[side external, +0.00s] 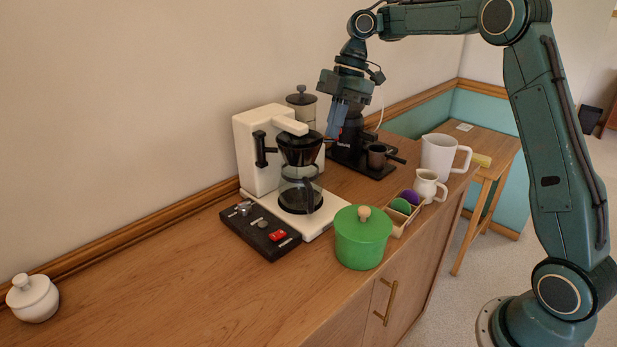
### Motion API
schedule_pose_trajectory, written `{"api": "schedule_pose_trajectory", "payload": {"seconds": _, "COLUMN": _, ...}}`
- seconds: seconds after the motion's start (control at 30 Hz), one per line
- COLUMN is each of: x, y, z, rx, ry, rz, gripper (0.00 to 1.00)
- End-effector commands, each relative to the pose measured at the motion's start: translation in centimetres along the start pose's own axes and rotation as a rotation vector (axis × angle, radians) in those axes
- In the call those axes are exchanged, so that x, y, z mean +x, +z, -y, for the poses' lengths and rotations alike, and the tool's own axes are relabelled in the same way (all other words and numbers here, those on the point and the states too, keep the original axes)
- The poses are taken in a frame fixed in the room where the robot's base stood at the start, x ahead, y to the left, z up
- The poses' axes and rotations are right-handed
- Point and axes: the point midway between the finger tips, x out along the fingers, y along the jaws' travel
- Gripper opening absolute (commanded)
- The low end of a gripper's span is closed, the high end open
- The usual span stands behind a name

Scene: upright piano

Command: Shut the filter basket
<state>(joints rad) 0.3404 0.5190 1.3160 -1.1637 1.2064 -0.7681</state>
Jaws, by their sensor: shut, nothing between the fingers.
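A white drip coffee maker (258,135) stands on the wooden counter against the wall. Its dark filter basket (300,148) sits above a glass carafe (300,190). A black handle (260,150) shows at the machine's left front. I cannot tell how far the basket is swung out. My gripper (335,130) points down just right of the basket, in front of a black espresso machine. It is shut and holds nothing. I cannot tell whether the fingertips touch the basket.
A black control panel with a red switch (277,235) lies in front. A green lidded pot (362,238), a tray with coloured balls (404,207), a small white jug (428,187) and a white pitcher (440,157) stand rightward. The left counter is mostly clear, with a white sugar bowl (33,298).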

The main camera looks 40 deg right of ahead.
Motion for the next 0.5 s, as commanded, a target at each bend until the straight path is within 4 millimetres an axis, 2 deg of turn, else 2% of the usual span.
{"api": "schedule_pose_trajectory", "payload": {"seconds": 0.5, "x": 2.1, "y": -6.0, "z": 2.5, "rx": 0.011, "ry": 0.005, "rz": 0.000, "gripper": 0.00}}
